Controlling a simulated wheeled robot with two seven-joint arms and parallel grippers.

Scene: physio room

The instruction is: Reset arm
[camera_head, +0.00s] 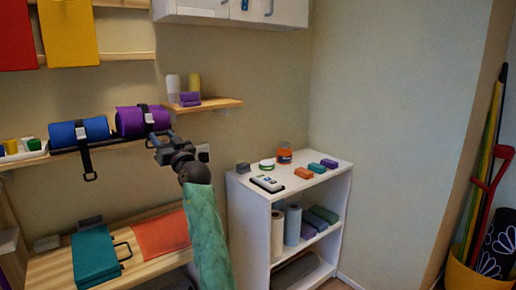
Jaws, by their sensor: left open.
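My left gripper (161,142) is open and empty. It is raised in front of the wall, just below the purple roll, left of the white shelf unit. Its arm, in a green sleeve, comes up from the bottom middle of the view and hides part of the wooden bench. My right gripper is not in view.
The white shelf unit (262,200) carries small blocks, a jar and a white device. Blue (80,132) and purple (143,120) rolls sit on a wall shelf. A teal case (96,255) and an orange mat (161,235) lie on the bench. A yellow bin (470,275) stands right.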

